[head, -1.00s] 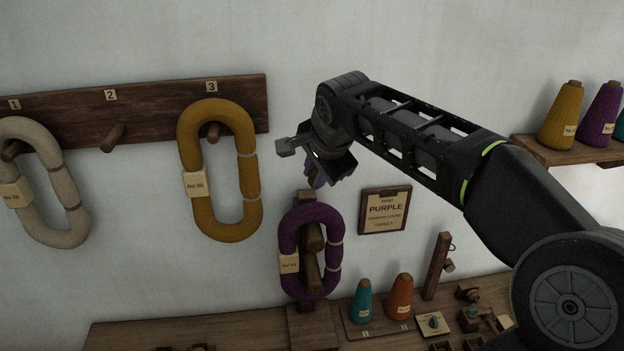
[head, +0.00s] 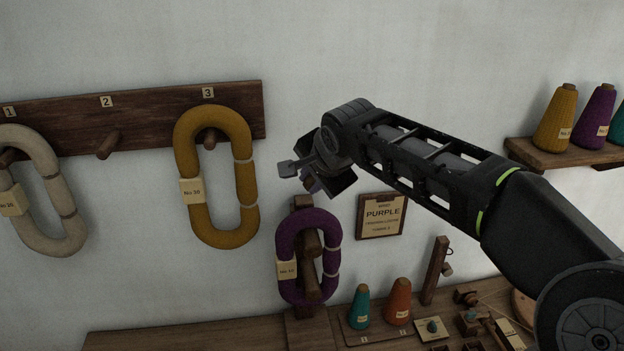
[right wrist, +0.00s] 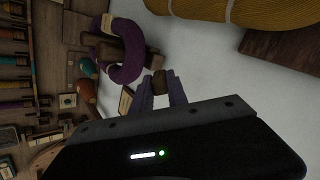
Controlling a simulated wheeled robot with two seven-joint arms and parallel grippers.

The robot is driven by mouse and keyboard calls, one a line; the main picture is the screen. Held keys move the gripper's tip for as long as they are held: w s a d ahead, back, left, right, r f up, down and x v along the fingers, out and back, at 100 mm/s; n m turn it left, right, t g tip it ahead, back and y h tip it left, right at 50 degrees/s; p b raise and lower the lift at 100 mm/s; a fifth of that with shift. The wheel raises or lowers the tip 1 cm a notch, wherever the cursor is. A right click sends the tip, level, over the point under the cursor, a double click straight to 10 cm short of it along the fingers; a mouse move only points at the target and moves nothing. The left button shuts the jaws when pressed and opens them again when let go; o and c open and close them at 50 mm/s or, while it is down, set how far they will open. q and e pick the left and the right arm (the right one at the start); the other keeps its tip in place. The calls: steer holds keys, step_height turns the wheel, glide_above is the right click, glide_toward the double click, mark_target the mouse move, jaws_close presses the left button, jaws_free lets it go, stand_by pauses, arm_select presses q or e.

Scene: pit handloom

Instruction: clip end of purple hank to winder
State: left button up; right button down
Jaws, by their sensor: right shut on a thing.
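The purple hank (head: 333,229) hangs as an upright oval on a wooden stand above the bench, with a small paper tag at its left. It also shows in the right wrist view (right wrist: 134,42). My right gripper (head: 308,184) is just above the top of the hank, apart from it. I cannot make out the winder for certain; small wooden parts (head: 470,318) stand at the bench's right. My left gripper is not in view.
A mustard hank (head: 184,150) hangs on peg 3 and a cream hank (head: 48,170) on the left; peg 2 (head: 108,145) is empty. A PURPLE sign (head: 382,214) is on the wall. Teal (head: 359,308) and orange (head: 398,302) cones stand by a wooden post (head: 435,270).

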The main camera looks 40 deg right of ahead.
steer(key=shift+f+b, duration=1.25)
steer(key=shift+f, duration=1.2)
steer(key=shift+r+p, duration=1.5)
steer(key=shift+r, duration=1.1)
steer(key=w+a+f+n+y+b, duration=0.1)
steer(key=w+a+f+n, duration=0.1)
steer(key=a+f, duration=0.6)
steer(key=w+a+f+n+y+b, duration=0.1)
steer(key=w+a+f+n+y, duration=0.1)
steer(key=a+f, duration=0.7)
steer(key=w+a, duration=0.1)
steer(key=a, duration=0.3)
steer(key=shift+w+a+f+t, duration=0.2)
steer(key=shift+w+a+t, duration=0.1)
steer(key=shift+w+a, duration=0.1)
